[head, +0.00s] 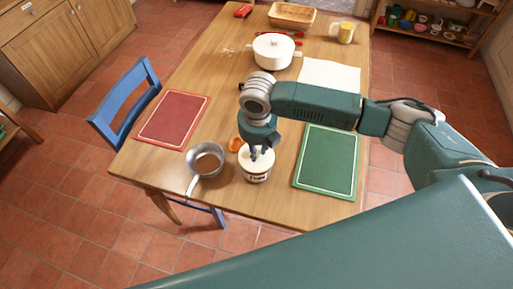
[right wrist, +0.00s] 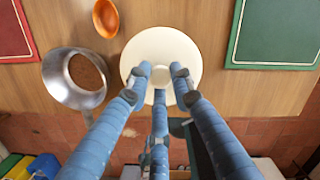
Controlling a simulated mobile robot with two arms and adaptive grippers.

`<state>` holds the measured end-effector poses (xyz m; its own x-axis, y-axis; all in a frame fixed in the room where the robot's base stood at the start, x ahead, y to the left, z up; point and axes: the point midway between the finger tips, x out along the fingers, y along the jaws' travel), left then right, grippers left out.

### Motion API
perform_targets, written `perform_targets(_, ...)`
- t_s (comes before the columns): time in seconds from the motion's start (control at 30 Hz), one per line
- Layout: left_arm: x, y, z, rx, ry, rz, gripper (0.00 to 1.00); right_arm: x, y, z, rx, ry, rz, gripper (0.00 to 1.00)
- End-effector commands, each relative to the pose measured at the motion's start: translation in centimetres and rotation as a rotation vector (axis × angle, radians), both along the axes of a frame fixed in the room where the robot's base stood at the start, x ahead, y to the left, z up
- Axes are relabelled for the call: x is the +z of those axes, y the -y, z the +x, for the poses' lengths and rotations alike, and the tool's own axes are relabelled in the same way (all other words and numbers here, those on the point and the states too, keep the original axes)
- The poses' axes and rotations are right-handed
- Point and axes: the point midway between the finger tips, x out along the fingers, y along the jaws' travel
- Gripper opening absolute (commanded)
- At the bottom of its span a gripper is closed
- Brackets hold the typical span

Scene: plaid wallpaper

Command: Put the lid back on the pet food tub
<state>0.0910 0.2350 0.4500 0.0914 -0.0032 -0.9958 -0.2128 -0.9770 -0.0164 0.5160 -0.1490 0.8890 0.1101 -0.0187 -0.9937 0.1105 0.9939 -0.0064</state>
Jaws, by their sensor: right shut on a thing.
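The pet food tub (head: 256,178), pale with a dark-marked label, stands upright near the table's front edge in the head view. The round cream lid (head: 244,160) is at the tub's top; I cannot tell whether it is fully seated or slightly above. My right gripper (head: 258,154) points down at the lid, its fingers shut on it. In the right wrist view the blue fingers (right wrist: 160,80) meet over the lid (right wrist: 160,42), which hides the tub below. My left gripper is not in view.
A green board (head: 326,162) lies right, a red board (head: 173,119) left. A white pot (head: 273,52) stands farther back. A blue chair (head: 125,100) is left of the table.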

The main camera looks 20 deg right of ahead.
Motion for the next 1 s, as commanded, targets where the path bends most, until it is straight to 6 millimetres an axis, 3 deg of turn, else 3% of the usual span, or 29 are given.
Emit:
perform_targets(0.33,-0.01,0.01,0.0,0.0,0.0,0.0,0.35,-0.04,0.0,-0.01,0.0,0.0,0.0,0.01)
perform_targets(0.37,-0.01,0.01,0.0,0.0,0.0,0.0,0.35,-0.04,0.0,-0.01,0.0,0.0,0.0,0.24)
perform_targets(0.47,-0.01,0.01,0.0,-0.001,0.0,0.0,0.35,-0.04,0.01,0.0,0.0,0.0,0.0,0.44)
perform_targets(0.67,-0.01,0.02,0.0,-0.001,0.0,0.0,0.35,-0.03,0.01,0.0,0.0,0.0,0.0,0.44)
perform_targets(0.8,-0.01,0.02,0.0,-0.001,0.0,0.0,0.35,-0.04,0.02,-0.01,-0.001,0.0,0.0,0.63)
perform_targets(1.0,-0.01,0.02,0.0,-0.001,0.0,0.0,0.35,-0.04,0.02,0.0,-0.001,0.0,0.0,0.63)
